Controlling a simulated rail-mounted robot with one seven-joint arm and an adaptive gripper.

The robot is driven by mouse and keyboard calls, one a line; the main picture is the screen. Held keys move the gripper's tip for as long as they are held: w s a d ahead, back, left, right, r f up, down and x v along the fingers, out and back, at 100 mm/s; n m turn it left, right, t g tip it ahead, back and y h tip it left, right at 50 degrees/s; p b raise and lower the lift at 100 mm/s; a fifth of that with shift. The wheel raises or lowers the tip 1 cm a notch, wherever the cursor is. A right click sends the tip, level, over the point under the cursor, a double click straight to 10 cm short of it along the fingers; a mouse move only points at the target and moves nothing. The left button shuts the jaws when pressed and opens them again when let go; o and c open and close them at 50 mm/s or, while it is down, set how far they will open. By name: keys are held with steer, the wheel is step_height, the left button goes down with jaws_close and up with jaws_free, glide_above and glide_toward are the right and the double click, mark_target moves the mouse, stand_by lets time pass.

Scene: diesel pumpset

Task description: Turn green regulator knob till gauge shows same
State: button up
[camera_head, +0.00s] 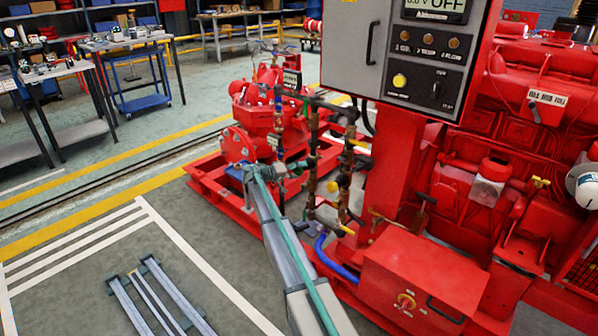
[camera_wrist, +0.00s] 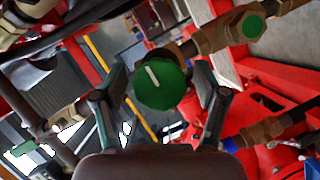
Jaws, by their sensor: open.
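The green regulator knob (camera_wrist: 160,84) is round with a white pointer line and shows in the middle of the wrist view. The line leans up and to the left. My gripper (camera_wrist: 162,100) is open, with one finger on each side of the knob. I cannot tell whether either finger touches it; gaps show on both sides. In the head view my gripper (camera_head: 280,172) is at the pipework left of the red cabinet post, and the knob cannot be made out there. No gauge face can be read in either view.
Brass pipe fittings (camera_wrist: 214,36) run close behind and right of the knob. The control cabinet (camera_head: 400,50) hangs over the red pumpset, its display reading OFF. A red box (camera_head: 425,272) stands low at right. Open floor (camera_head: 110,255) lies to the left.

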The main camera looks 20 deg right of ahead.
steer(key=shift+a, duration=0.1)
steer(key=a+r, duration=0.2)
steer(key=a, duration=0.9)
steer(key=shift+s+a, duration=0.3)
steer(key=shift+s, duration=0.1)
